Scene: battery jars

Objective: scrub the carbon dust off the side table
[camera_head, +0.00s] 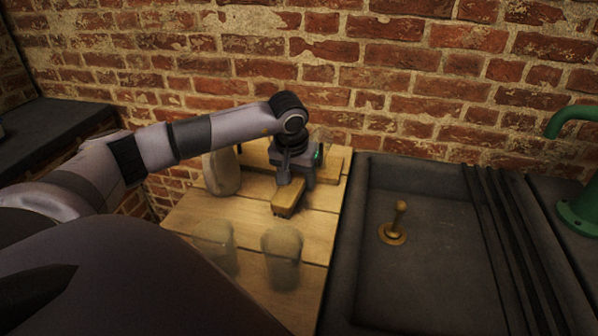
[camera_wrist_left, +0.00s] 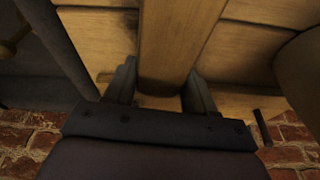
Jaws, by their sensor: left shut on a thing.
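The side table (camera_head: 190,208) is made of pale wooden planks and stands against a brick wall. My left gripper (camera_head: 291,184) is shut on a yellowish wooden scrubbing brush (camera_head: 287,198), held low over the table's back half. The brush (camera_wrist_left: 180,38) also shows in the left wrist view, between the two fingers of the left gripper (camera_wrist_left: 160,88). Whether its underside touches the planks, I cannot tell. A dark smudge, perhaps carbon dust (camera_wrist_left: 130,18), shows beside the brush in the wrist view. No dust is clear in the head view. My right gripper is out of view.
Two clear glass jars (camera_head: 281,258) (camera_head: 214,246) stand at the table's front. A beige jar (camera_head: 222,173) stands at the back left. A dark sink (camera_head: 430,270) with a brass plug (camera_head: 395,228) adjoins on the right. A green tap (camera_head: 580,212) is beyond it.

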